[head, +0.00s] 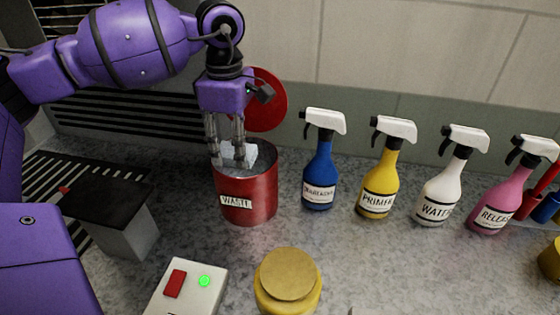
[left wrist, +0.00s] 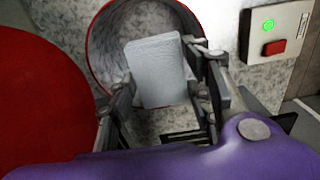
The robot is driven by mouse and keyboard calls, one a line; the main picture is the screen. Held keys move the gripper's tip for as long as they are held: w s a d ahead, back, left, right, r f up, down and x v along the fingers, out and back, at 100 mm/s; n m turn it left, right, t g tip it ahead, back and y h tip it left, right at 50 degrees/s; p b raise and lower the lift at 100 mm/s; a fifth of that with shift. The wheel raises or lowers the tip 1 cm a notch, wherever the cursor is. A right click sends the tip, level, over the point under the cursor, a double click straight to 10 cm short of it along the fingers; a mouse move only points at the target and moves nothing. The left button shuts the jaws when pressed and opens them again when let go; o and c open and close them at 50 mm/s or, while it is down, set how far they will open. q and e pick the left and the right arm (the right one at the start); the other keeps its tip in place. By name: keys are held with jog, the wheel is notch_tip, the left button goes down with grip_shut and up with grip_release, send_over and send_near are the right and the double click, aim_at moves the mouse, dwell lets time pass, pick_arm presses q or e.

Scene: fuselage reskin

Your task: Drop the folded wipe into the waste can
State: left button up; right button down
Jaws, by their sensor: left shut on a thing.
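The red waste can (head: 249,200), labelled "WASTE", stands on the counter with its round red lid (head: 267,98) raised behind it. In the left wrist view I look down into the open can (left wrist: 100,62). My left gripper (head: 228,158) points down at the can's mouth. It is shut on the folded wipe (left wrist: 157,70), a pale grey-white rectangle. In the head view the wipe (head: 238,152) shows between the fingers at the rim, partly hidden. The can's bottom is mostly hidden in the head view. My right gripper is not in view.
Several spray bottles stand right of the can, the blue one (head: 319,176) closest. A yellow lidded jar (head: 288,281) and a white box with a red switch and green light (head: 188,289) are in front. A dark-topped block (head: 103,215) stands to the left.

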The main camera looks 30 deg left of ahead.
pick_arm(q)
jog(key=o, duration=1)
notch_tip(320, 180, up, 12)
jog(key=shift+r, duration=0.1)
dwell(0.4)
